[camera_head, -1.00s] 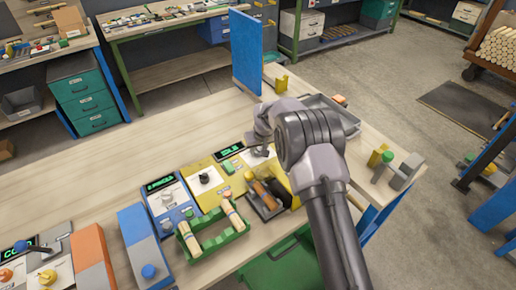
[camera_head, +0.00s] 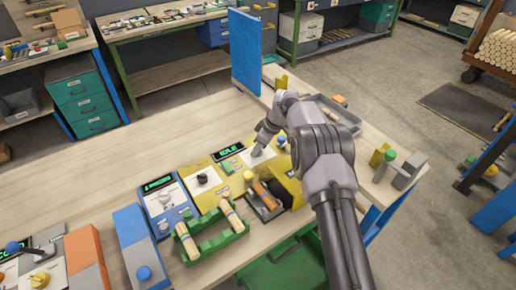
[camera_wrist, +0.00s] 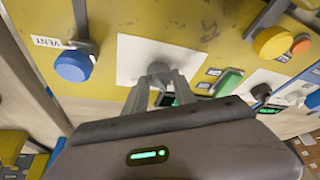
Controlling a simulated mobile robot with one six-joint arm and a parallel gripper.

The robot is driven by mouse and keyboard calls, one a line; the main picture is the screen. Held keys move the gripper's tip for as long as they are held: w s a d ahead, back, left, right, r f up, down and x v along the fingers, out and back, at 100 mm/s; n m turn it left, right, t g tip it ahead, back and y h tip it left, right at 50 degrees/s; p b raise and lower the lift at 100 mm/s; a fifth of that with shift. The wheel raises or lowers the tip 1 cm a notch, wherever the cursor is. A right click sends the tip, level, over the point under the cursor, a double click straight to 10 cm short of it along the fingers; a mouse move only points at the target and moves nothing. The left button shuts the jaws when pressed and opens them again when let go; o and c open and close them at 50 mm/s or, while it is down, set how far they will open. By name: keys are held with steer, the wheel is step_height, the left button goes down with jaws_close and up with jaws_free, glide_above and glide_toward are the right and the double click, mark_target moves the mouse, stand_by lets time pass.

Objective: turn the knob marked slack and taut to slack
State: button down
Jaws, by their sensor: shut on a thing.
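A grey knob (camera_wrist: 158,70) sits on a white plate (camera_wrist: 128,58) on the yellow console (camera_wrist: 205,30). My gripper (camera_wrist: 160,80) is shut on this knob, with one finger on either side of it. Any slack and taut markings are too small or hidden to read. In the head view my gripper (camera_head: 260,150) reaches down to the white plate on the right part of the yellow console, and it covers most of the knob.
A dark knob (camera_head: 203,179) and a green rack (camera_head: 212,235) stand to the left. A blue upright panel (camera_head: 245,50) rises behind.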

steer(key=shift+n, duration=0.4)
steer(key=c, duration=1)
jaws_free()
steer(key=p+v, duration=0.4)
steer(key=v, duration=1.3)
steer(key=shift+w+d+r, duration=0.15)
steer(key=shift+d+r, duration=0.05)
steer(key=shift+r, duration=0.1)
